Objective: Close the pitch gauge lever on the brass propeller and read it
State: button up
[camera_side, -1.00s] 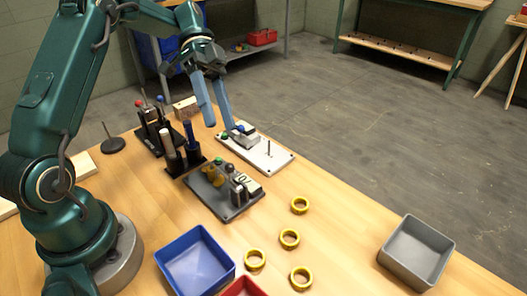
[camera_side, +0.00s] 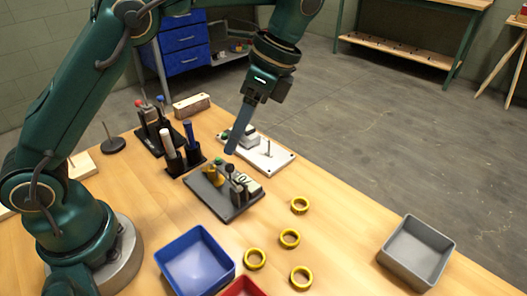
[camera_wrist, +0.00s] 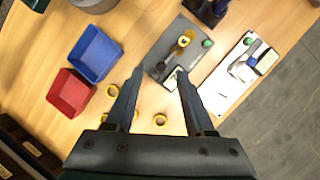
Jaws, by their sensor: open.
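The brass propeller (camera_side: 210,173) stands on a dark grey plate (camera_side: 201,186); it also shows in the wrist view (camera_wrist: 184,41). On the same plate are a gauge block with a pale marked face (camera_side: 247,184) and an upright stem with a dark ball knob (camera_side: 230,168), perhaps the lever. A green knob (camera_wrist: 207,43) is beside the propeller. My gripper (camera_wrist: 160,72) is open and empty, its fingers pointing down. In the side view its tips appear just above the plate, near the dark knob; contact cannot be told. The gauge's reading is too small to make out.
A white plate (camera_side: 277,160) with a blue-knobbed fixture is close behind. A holder with upright handled tools (camera_side: 183,163) stands left. Several brass rings (camera_side: 289,239), a blue bin (camera_side: 196,262), a red bin (camera_side: 242,287) and a grey bin (camera_side: 416,252) are in front.

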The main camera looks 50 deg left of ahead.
aim_at(232, 165)
notch_tip(232, 165, down, 4)
jog(key=shift+r, duration=0.2)
jog(key=shift+x, duration=2.55)
grip_shut()
